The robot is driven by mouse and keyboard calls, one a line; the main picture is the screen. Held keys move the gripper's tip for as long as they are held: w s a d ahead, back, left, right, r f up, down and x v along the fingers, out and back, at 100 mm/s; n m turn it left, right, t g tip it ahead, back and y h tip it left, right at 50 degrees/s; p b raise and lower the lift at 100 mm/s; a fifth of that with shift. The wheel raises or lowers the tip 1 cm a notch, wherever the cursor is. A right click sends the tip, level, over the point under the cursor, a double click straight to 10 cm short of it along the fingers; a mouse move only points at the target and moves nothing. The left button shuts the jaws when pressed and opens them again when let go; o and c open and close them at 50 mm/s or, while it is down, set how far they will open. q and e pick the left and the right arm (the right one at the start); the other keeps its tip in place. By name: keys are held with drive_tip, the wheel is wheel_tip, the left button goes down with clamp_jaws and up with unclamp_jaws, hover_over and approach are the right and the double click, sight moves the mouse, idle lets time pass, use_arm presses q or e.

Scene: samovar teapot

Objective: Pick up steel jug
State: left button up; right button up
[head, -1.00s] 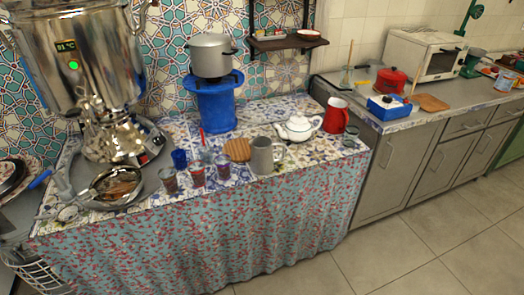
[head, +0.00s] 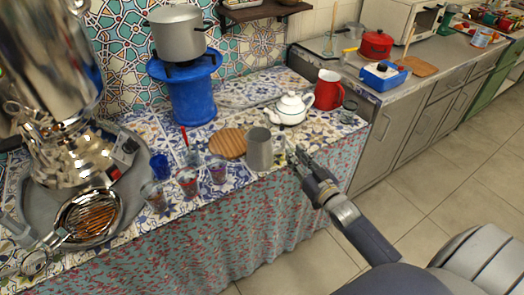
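The steel jug (head: 259,149) is a grey metal jug standing upright near the front edge of the patterned table. Its handle faces right. My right gripper (head: 292,155) has come in from the lower right and is just to the right of the jug, close to its handle side. Its fingers look apart, with nothing held between them. I cannot tell whether a fingertip touches the handle. My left gripper is not in view.
A round wooden board (head: 228,142) lies left of the jug, with several glasses (head: 188,183) farther left. A white teapot (head: 291,109) and a red pitcher (head: 328,91) stand behind right. A blue stand (head: 190,98) holds a pot (head: 178,34). A large samovar (head: 60,110) is at left.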

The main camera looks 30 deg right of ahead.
sight(284, 141)
drive_tip(key=w+b, duration=0.1)
drive_tip(key=w, duration=0.1)
drive_tip(key=w+b, duration=0.1)
drive_tip(key=w, duration=0.4)
drive_tip(key=shift+a+r+b, duration=0.2)
drive_tip(key=shift+r+b, duration=0.15)
drive_tip(key=shift+b, duration=0.05)
drive_tip(key=shift+w+r, duration=0.1)
drive_tip(key=shift+w, duration=0.2)
drive_tip(key=shift+s, duration=0.1)
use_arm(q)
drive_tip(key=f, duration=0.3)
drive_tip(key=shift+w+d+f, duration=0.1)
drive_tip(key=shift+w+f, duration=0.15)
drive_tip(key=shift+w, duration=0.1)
use_arm(e)
clamp_jaws()
drive_tip(key=shift+r, duration=0.2)
